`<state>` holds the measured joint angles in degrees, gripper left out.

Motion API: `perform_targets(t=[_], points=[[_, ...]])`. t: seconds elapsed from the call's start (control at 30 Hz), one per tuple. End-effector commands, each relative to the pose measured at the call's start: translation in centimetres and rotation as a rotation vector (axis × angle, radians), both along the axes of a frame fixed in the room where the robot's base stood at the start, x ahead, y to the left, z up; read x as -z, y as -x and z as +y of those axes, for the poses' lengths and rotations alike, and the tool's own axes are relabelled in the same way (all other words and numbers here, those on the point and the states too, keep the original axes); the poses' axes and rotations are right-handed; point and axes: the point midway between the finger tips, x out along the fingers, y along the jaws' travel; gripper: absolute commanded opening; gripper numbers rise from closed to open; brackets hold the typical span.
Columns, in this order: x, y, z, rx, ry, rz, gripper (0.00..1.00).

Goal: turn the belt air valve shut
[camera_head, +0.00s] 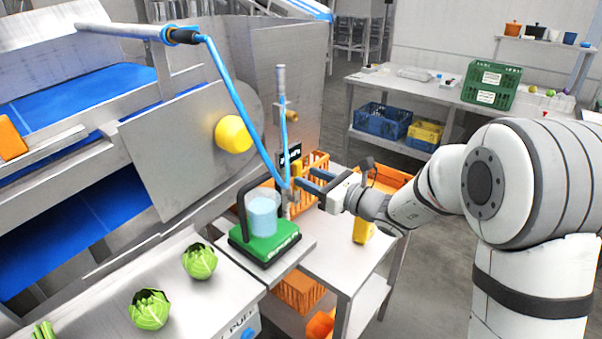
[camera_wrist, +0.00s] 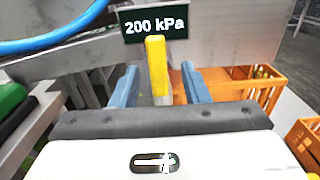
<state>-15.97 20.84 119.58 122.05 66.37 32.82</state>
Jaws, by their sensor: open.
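The belt air valve's yellow handle (camera_wrist: 156,65) stands upright in the wrist view, just below a dark sign (camera_wrist: 154,24) reading 200 kPa. The handle (camera_head: 297,169) also shows as a small yellow piece in the head view, beside the blue hose. My gripper (camera_head: 304,178) is open at the valve, its blue fingers pointing left. In the wrist view the fingers of my gripper (camera_wrist: 160,72) stand on either side of the handle, with a visible gap on each side. The lower part of the valve is hidden behind my gripper.
A blue hose (camera_head: 235,95) runs down to the valve. A green-based device with a clear container (camera_head: 264,215) stands close left of my gripper. Orange crates (camera_wrist: 248,88) lie right of the handle. Two lettuces (camera_head: 200,261) sit on the front-left counter.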

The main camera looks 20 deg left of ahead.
Motion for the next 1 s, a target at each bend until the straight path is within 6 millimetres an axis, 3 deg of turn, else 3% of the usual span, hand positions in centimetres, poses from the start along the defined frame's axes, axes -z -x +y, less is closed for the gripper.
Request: perform_targets(t=[0.2, 0.53, 1.0], points=[[-0.1, -0.8, 2.5, -0.006, 0.001, -0.002, 0.42], [0.0, -0.9, 2.9, -0.006, 0.002, -0.001, 0.42], [0.0, -0.9, 2.9, -0.007, 0.002, -0.001, 0.03]])
